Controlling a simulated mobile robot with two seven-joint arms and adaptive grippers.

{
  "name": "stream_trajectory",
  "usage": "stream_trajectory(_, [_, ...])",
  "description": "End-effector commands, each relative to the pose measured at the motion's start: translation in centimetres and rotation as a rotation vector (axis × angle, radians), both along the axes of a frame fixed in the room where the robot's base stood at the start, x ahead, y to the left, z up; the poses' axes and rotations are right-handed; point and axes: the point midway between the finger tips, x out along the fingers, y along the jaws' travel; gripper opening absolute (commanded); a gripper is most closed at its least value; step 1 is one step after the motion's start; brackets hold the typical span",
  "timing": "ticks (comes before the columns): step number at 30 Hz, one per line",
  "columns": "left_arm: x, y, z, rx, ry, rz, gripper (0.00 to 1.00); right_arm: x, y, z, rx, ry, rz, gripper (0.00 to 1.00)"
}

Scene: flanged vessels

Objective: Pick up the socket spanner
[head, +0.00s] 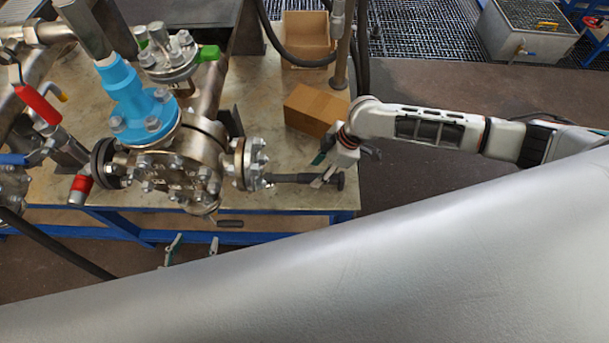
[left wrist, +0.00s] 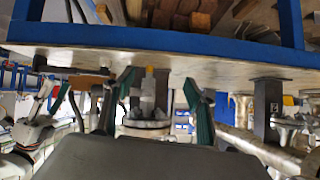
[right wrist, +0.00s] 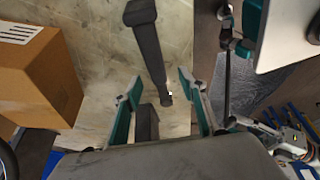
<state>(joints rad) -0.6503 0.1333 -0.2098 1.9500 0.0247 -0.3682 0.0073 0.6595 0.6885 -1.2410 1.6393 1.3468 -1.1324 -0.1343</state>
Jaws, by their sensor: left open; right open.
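The socket spanner (head: 292,178) appears to be the long dark tool lying on the table beside the flanged vessel's right end. In the right wrist view the dark tool (right wrist: 150,50) has a wide upper end and a narrower shaft, reaching down toward the space between my fingers. My right gripper (head: 325,175) is over its right part. In the right wrist view my right gripper (right wrist: 158,88) is open, one finger on each side of the shaft's lower end. My left gripper (head: 193,250) is open and empty, in front of the table's front edge; its fingers also show in the left wrist view (left wrist: 158,88).
The flanged vessel (head: 165,170) with a blue neck (head: 130,95) fills the table's middle. A closed cardboard box (head: 315,110) lies behind the spanner, also in the right wrist view (right wrist: 40,80). An open box (head: 305,35) stands farther back. A grey pipe-like surface crosses the foreground.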

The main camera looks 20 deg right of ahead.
Motion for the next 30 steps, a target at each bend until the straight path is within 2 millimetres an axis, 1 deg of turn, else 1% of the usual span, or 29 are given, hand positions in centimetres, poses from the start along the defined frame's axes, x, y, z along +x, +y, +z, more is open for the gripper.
stream_trajectory(2, [0.0, 0.1, 0.0, 0.001, -0.001, 0.0, 0.56, 0.1, -0.2, -0.3, -0.008, 0.004, 0.003, 0.42])
stream_trajectory(11, [0.2, 0.2, 0.0, 0.003, -0.009, -0.002, 0.56, 0.4, 0.8, -3.0, -0.005, 0.006, 0.002, 0.42])
stream_trajectory(18, [0.5, 0.0, 0.0, -0.002, -0.019, -0.005, 0.56, 1.1, 1.6, -6.3, -0.007, 0.006, 0.002, 0.42])
stream_trajectory(21, [0.5, -0.1, 0.0, -0.002, -0.02, -0.005, 0.56, 1.2, 1.9, -7.1, -0.006, 0.005, 0.001, 0.42])
stream_trajectory(29, [0.5, -0.1, -0.2, -0.001, -0.017, -0.005, 0.56, 1.2, 2.0, -7.3, -0.006, 0.004, 0.002, 0.42])
stream_trajectory(30, [0.4, -0.1, -0.2, -0.001, -0.016, -0.005, 0.56, 1.2, 2.1, -7.3, -0.006, 0.004, 0.002, 0.39])
